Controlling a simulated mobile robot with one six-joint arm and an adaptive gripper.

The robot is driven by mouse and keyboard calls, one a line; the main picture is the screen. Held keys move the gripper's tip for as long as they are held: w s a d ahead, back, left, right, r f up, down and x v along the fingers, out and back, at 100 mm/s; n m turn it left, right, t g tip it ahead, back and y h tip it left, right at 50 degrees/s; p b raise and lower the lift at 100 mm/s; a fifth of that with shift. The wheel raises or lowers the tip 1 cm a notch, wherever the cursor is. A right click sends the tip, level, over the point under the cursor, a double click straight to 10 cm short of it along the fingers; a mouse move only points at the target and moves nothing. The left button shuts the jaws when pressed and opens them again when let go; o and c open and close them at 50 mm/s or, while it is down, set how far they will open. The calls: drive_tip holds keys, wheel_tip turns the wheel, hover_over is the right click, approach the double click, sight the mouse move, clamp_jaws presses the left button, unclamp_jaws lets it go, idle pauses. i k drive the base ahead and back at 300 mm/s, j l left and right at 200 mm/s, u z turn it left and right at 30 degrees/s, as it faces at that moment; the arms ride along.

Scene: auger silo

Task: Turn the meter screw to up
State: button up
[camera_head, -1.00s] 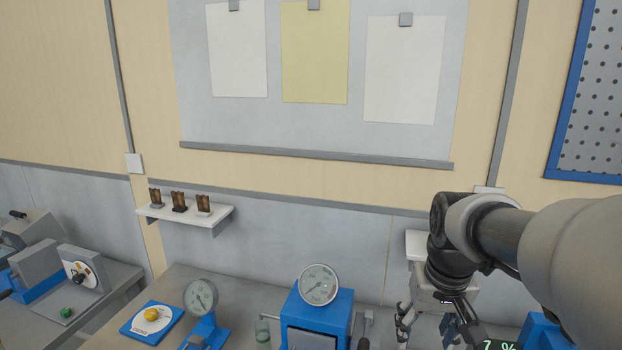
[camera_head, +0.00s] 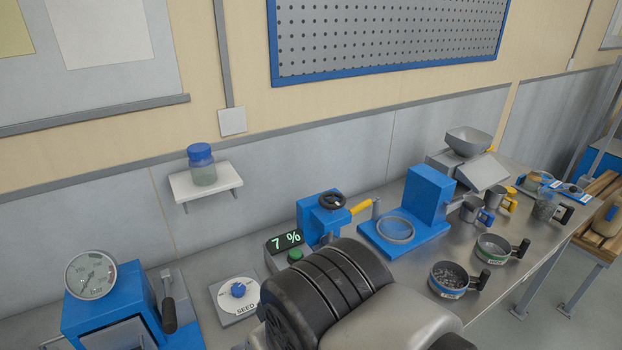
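A blue meter (camera_head: 319,224) with a dark round screw wheel (camera_head: 332,201) on top stands near the wall, right of centre. A yellow handle (camera_head: 361,207) sticks out on its right side. I cannot tell from this view which way the screw is set. Beside it on the left, a display (camera_head: 287,242) reads 7 %, with a green button (camera_head: 295,256) below. My arm fills the lower middle of the view and covers the bench in front of the meter. My gripper is not in view.
A dial plate marked SEED (camera_head: 246,301) with a blue knob (camera_head: 238,290) lies left of my arm. A blue press with a gauge (camera_head: 91,275) stands further left. Right are a blue stand (camera_head: 429,193), pans (camera_head: 459,281) and a hopper (camera_head: 468,141). A jar (camera_head: 202,164) sits on a wall shelf.

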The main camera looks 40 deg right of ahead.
sight(332, 204)
drive_tip(key=z, duration=1.15)
drive_tip(key=l+u, duration=0.3)
drive_tip(key=l, duration=0.25)
drive_tip(key=k, duration=0.05)
